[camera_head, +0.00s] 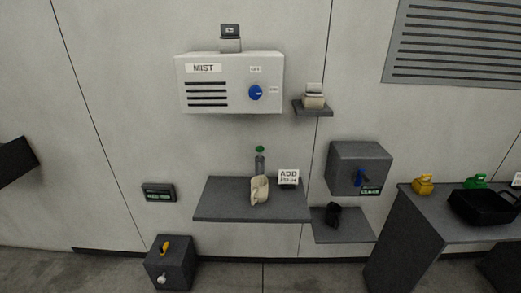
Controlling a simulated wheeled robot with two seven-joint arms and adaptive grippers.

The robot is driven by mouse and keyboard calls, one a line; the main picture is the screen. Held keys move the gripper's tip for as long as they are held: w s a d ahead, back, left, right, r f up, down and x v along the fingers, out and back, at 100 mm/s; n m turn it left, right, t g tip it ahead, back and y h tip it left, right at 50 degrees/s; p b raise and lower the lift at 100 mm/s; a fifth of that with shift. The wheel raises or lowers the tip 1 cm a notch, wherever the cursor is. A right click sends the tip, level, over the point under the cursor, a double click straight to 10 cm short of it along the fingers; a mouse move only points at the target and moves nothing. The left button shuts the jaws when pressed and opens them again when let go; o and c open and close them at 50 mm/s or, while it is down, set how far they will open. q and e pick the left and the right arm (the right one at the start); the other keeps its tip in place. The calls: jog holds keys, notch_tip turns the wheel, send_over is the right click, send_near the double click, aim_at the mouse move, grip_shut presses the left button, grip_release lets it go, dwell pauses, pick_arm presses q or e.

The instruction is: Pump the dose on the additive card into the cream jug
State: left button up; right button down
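A white card (289,177) marked "ADD" stands on the dark middle shelf (222,203). Its second line is too small to read. A cream-coloured object (259,192), which looks like a jug, is on the same shelf, left of the card. Just behind it is a grey bottle (260,163) with a green top. Neither of my grippers is in view.
A white "MIST" panel (231,104) with a blue knob hangs above. A small shelf (318,112) holds a beige object. A black item (333,214) sits on a lower shelf. Yellow (423,184) and green (474,181) jugs and a black tray (470,211) are at right.

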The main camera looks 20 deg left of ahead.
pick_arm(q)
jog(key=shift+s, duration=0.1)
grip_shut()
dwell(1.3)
